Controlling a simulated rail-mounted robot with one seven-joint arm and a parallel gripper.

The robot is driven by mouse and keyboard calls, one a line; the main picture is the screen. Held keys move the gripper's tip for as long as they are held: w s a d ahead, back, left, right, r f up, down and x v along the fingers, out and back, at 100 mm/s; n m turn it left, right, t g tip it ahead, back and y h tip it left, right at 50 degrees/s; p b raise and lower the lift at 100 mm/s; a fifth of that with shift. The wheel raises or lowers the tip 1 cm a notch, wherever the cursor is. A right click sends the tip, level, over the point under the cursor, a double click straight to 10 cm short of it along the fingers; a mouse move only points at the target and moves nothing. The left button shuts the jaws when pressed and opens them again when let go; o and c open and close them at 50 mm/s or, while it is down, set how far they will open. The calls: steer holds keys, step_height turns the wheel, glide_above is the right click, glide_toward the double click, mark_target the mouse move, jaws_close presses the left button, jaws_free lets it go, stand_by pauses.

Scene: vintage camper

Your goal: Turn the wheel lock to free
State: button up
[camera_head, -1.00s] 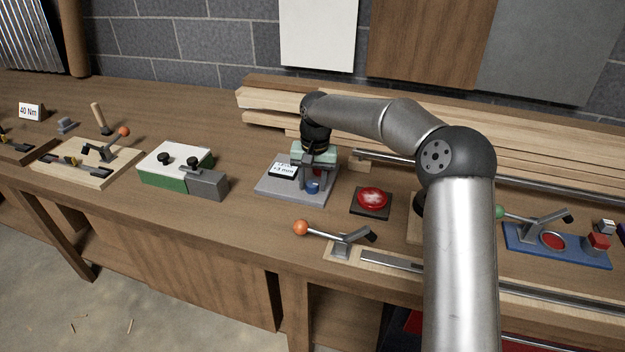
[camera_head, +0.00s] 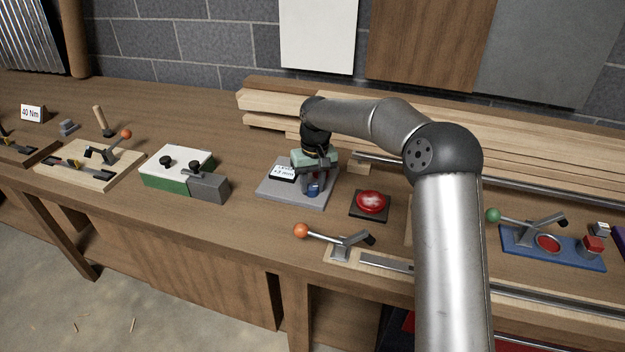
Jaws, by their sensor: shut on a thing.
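My gripper (camera_head: 312,182) points down over a grey base plate (camera_head: 296,202) on the workbench. Its pale green hand and dark fingers are around a small fixture on that plate. A blue part (camera_head: 313,190) of the fixture shows low between the fingers. My gripper is shut on the fixture's upper part, which I take to be the wheel lock; the hand and fingers hide most of it, so its setting cannot be read. A small white sign (camera_head: 283,172) with black lettering stands on the plate, left of the gripper.
A red dome button (camera_head: 371,202) on a dark base is just right of the plate. An orange-knobbed lever (camera_head: 345,243) is in front. A green-and-white box (camera_head: 178,170) stands left, a blue lever fixture (camera_head: 550,245) right. Stacked timber (camera_head: 270,103) lies behind.

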mark_target(312, 184)
steer(key=n+p, duration=0.2)
steer(key=n, duration=0.4)
steer(key=shift+w+r+n, duration=0.1)
steer(key=shift+r+n, duration=0.05)
steer(key=shift+n, duration=0.15)
steer(key=n+p, duration=0.1)
steer(key=n, duration=0.5)
steer(key=shift+h, duration=0.3)
steer(key=shift+n, duration=0.3)
steer(key=o, duration=1)
steer(key=shift+c, duration=0.2)
step_height(312, 184, up, 17)
steer(key=shift+w, duration=0.45)
steer(key=shift+r, duration=0.1)
